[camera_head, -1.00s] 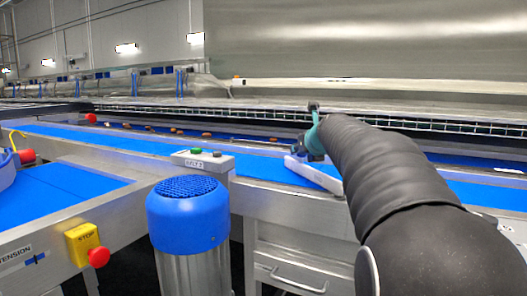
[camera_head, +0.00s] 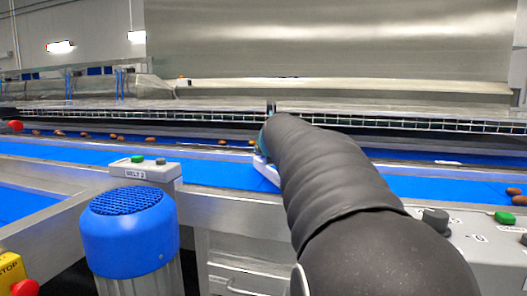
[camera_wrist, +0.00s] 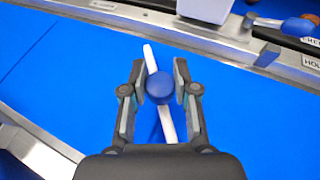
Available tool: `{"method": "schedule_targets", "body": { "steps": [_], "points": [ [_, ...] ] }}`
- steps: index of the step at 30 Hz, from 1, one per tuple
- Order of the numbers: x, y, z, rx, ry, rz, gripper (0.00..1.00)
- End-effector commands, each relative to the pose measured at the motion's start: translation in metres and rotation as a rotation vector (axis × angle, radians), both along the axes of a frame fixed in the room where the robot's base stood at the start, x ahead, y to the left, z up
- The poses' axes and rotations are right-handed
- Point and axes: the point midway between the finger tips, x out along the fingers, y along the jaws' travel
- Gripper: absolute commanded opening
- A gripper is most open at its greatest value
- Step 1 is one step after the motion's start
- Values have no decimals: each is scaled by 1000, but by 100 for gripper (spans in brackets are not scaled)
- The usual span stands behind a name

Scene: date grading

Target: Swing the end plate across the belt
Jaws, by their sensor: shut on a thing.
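The end plate is a narrow white bar (camera_wrist: 150,58) seen from above in the wrist view, lying slantwise over the blue belt (camera_wrist: 95,60). A round blue knob (camera_wrist: 160,87) sits on it. My gripper (camera_wrist: 159,90) is shut on the knob, one finger on each side. In the head view a short piece of the white plate (camera_head: 266,171) shows over the belt (camera_head: 210,172); my arm hides the rest. My gripper is mostly hidden there too.
Brown dates (camera_head: 150,139) lie along a farther lane. A blue-topped motor (camera_head: 128,228) and a grey button box (camera_head: 145,171) stand at the near left. A control box (camera_head: 480,235) is at the right. A steel rail (camera_wrist: 215,42) edges the belt.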

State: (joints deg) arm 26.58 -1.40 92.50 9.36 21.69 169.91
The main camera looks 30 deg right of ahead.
Motion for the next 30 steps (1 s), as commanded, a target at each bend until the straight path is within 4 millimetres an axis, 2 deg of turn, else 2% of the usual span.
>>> {"method": "schedule_targets", "body": {
  "steps": [3, 4, 7, 16, 20, 23, 30],
  "points": [
    [0, -1, 1, -1, -1, -2, 0],
    [0, -1, 0, -1, -1, -2, 31],
    [0, -1, 0, -1, -1, -2, 56],
    [0, 1, 0, -1, 0, 3, 56],
    [-6, 4, 4, -1, -1, 3, 56],
    [-18, 9, 10, -2, -2, 3, 56],
    [-58, 25, 27, -3, -3, 2, 56]
  ]
}}
